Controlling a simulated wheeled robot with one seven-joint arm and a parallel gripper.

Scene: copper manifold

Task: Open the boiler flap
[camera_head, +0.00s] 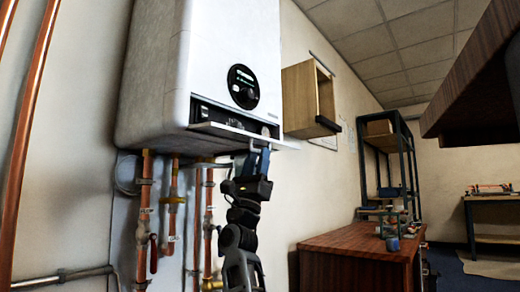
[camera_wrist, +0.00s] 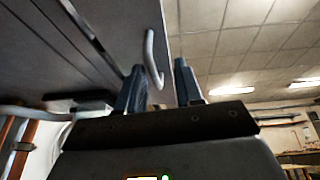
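The white boiler (camera_head: 215,60) hangs on the wall in the head view. Its flap (camera_head: 240,132) at the lower front is tipped outward and down, and the dark recess behind it shows. The wrist view looks up at the flap's underside (camera_wrist: 105,28), with a pale curved handle (camera_wrist: 150,52) near its edge. My gripper (camera_head: 258,158) is just below the flap's front right part. In the wrist view its two fingers (camera_wrist: 159,68) are apart, with the lower end of the handle seen between them. I cannot tell whether they touch it.
Copper pipes (camera_head: 146,210) with valves run down the wall under the boiler, left of my arm. A wooden box (camera_head: 299,98) is on the wall to the right. A brown cabinet (camera_head: 365,240) stands at lower right, and a dark overhang (camera_head: 475,80) juts in at upper right.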

